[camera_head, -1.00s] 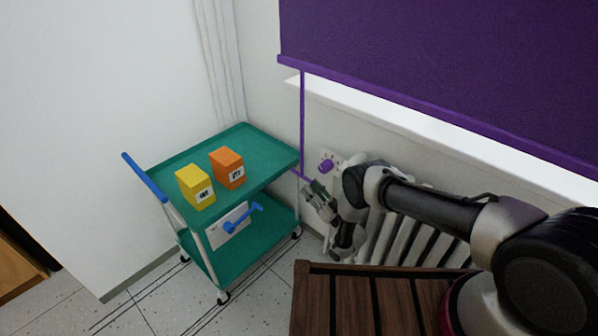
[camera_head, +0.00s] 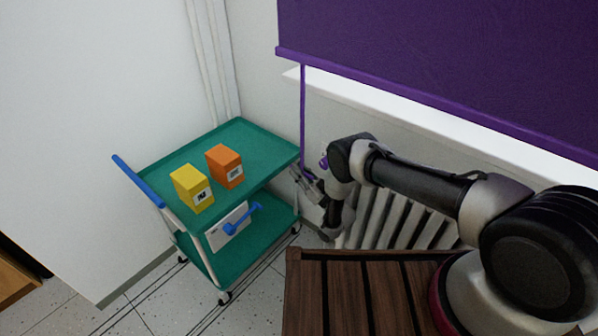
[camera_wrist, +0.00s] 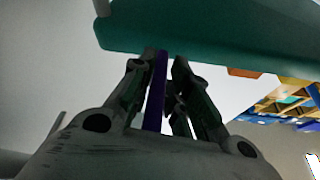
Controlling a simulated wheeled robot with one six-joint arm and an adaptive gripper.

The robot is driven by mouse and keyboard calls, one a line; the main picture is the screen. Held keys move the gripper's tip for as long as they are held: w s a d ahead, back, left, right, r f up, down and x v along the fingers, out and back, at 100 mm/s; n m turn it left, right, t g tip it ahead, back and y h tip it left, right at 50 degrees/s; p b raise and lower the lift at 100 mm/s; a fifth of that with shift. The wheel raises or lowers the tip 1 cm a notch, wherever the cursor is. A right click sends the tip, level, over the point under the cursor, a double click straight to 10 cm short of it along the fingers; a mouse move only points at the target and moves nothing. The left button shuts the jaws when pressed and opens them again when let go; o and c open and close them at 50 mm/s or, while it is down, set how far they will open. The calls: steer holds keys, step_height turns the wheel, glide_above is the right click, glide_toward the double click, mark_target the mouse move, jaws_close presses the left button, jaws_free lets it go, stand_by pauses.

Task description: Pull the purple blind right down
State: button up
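The purple blind (camera_head: 430,65) hangs part-way down the window at the upper right. Its lower bar (camera_head: 420,103) runs above the white sill. A thin purple pull cord (camera_head: 303,105) hangs from the bar's left end down to my gripper (camera_head: 299,174). My gripper is beside the trolley's right corner, left of the radiator. In the wrist view a purple strip (camera_wrist: 156,95) lies between the two fingers of my gripper (camera_wrist: 165,58), close to the left finger. I cannot tell whether the fingers press on it. The lower end of the pull is hidden by the gripper.
The green trolley (camera_head: 190,152) stands close on the left, with a yellow box (camera_head: 190,188) and an orange box (camera_head: 225,166) on top. A radiator (camera_head: 385,225) is behind my arm. A slatted wooden surface (camera_head: 340,290) is in front.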

steer(key=shift+d, duration=0.1)
jaws_close()
steer(key=shift+f, duration=0.1)
steer(key=shift+w+d+f, duration=0.1)
steer(key=shift+f, duration=2.1)
steer(key=o, duration=0.7)
jaws_free()
steer(key=shift+f, duration=0.15)
